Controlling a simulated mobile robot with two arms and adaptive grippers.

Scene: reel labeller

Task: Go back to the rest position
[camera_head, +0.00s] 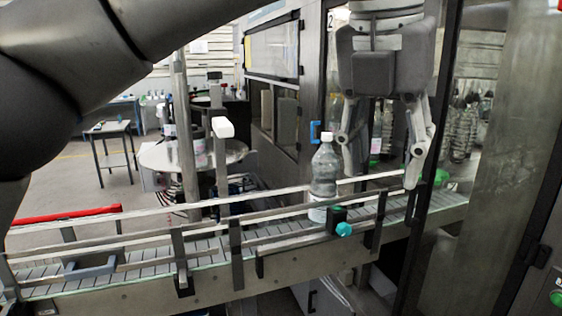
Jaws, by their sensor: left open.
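My left gripper (385,158) hangs fingers down over the right part of the conveyor. Its two fingers are spread apart with nothing between them. A clear plastic bottle (324,172) with a white cap stands upright on the conveyor, just left of the gripper's left finger. Whether finger and bottle touch cannot be told. The lower part of the bottle is partly hidden by the guide rail. My left arm crosses the upper left of the view. My right gripper is not in view.
The conveyor (130,282) with metal guide rails runs from lower left to right. A cyan knob (343,229) sticks out in front of the bottle. A machine cabinet (285,90) stands behind. A small table (110,128) and a round turntable (165,155) are at back left.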

